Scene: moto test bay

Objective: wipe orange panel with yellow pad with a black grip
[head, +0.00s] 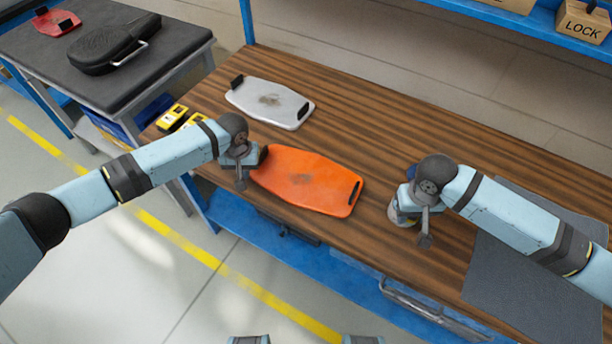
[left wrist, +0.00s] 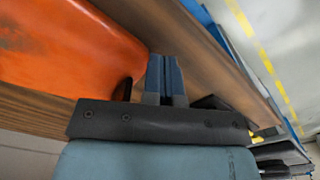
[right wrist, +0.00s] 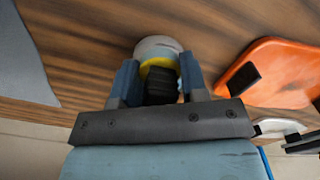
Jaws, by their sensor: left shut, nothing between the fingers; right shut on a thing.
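The orange panel (head: 300,182) lies flat on the wooden bench, with a black block at each end and darker smudges on its face. It also shows in the left wrist view (left wrist: 70,45) and the right wrist view (right wrist: 285,70). My left gripper (head: 240,180) is shut and empty at the panel's left end; its closed fingers (left wrist: 165,80) show beside the panel. My right gripper (head: 410,212) is shut on the black grip of the pad (right wrist: 158,50), right of the panel and apart from it. The pad has a yellow band and a pale underside; its wiping face is hidden.
A light grey panel (head: 270,101) with a brown smudge lies behind the orange one. Yellow-and-black items (head: 172,117) sit at the bench's left end. A grey mat (head: 530,285) covers the right end. A side table (head: 170,45) holds a black case (head: 105,47) and a red panel (head: 56,22).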

